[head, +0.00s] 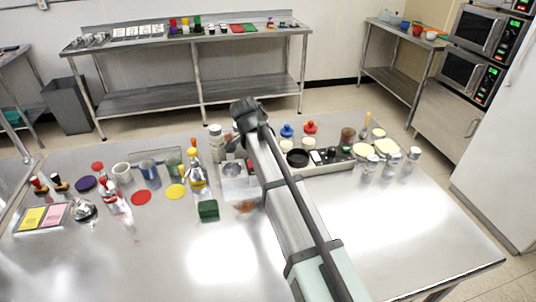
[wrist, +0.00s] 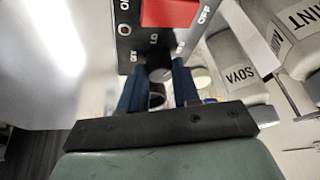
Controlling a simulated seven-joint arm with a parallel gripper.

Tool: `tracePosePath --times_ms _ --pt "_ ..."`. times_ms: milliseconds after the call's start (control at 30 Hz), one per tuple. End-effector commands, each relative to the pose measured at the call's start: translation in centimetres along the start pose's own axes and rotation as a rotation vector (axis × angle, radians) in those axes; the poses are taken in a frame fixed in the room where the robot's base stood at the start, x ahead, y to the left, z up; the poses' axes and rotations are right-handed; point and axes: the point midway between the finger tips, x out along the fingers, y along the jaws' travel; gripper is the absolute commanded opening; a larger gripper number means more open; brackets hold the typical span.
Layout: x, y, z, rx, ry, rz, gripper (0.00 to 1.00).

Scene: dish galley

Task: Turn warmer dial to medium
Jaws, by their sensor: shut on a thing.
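The warmer's dark control panel (wrist: 124,32) is at the top middle of the wrist view. It has white markings, among them what looks like LO, and a red rocker or block (wrist: 169,13). The small round dial (wrist: 159,74) sits at the panel's lower edge. My gripper (wrist: 158,66) has its two blue fingers either side of the dial and is shut on it. The dial's pointer is hidden, so I cannot tell its setting. In the head view my arm hides the fingers, and a pale metal box (head: 236,187), possibly the warmer, shows beside the arm.
In the wrist view, a SOYA bottle (wrist: 233,68) and a MINT bottle (wrist: 284,38) are close to the right of my fingers. In the head view a green block (head: 208,210) and a yellow-topped bottle (head: 197,177) stand left of the arm. The table's front is mostly clear.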

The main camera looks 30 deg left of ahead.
Motion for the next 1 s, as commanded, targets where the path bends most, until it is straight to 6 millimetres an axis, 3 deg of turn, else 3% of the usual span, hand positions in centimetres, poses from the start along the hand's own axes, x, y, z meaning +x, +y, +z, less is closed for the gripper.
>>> tracePosePath --times_ms 400,1000 --pt "-0.01 -0.36 0.05 0.214 0.007 0.085 0.01" --pt "0.0 -0.33 0.05 0.26 0.011 0.104 0.01"
